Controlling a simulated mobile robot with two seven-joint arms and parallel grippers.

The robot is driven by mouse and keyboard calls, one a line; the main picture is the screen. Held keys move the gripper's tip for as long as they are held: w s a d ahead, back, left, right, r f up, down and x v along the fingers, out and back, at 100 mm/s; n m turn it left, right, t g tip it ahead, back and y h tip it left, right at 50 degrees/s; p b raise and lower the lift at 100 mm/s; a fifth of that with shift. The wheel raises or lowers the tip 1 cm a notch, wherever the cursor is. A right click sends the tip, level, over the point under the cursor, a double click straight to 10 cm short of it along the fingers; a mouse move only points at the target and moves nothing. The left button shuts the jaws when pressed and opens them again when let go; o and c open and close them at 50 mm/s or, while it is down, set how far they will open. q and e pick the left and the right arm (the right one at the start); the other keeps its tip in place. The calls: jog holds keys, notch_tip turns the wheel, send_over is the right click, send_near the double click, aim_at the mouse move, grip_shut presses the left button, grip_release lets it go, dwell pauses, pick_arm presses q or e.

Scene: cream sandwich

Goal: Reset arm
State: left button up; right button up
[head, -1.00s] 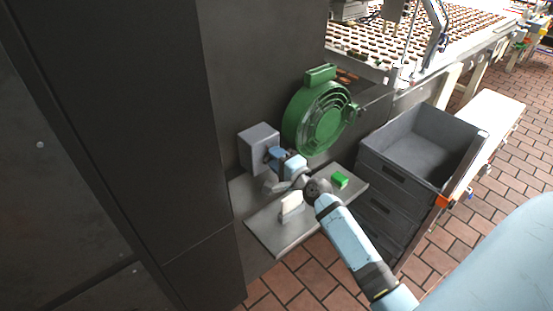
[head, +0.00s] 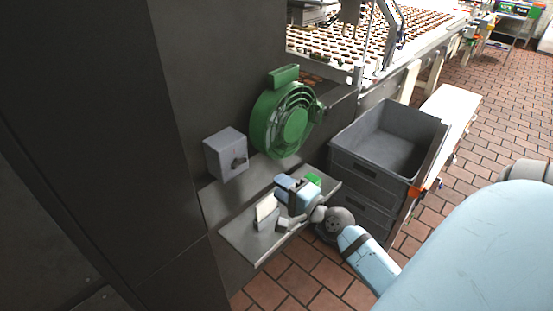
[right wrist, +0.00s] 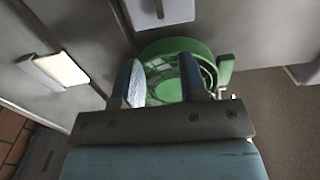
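My right gripper (head: 284,182) is over the small grey shelf (head: 240,242), on my light-blue arm that comes in from the lower right. In the right wrist view its two fingers (right wrist: 162,82) stand apart with nothing held between them. A grey wall box with a dark knob (head: 226,155) is up and left of the gripper, clear of it. My left gripper is in neither view.
A round green fan (head: 287,120) is on the wall above. Grey stacked crates (head: 340,150) stand to the right.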

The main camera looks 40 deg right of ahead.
dwell(0.5)
jog(key=s+a+f+n+g, duration=0.3)
jog(key=s+a+f+n, duration=0.4)
jog(key=a+f+n, duration=0.2)
jog(key=s+a+f+n+g+y+p, duration=0.1)
jog(key=s+a+f+n+g, duration=0.3)
jog(key=a+f+n, duration=0.6)
jog(key=s+n, duration=0.1)
jog(key=s, duration=0.1)
jog(key=shift+s+f+y, duration=0.3)
jog(key=shift+s+f, duration=0.05)
jog(key=shift+s, duration=0.05)
jog(key=shift+a, duration=0.15)
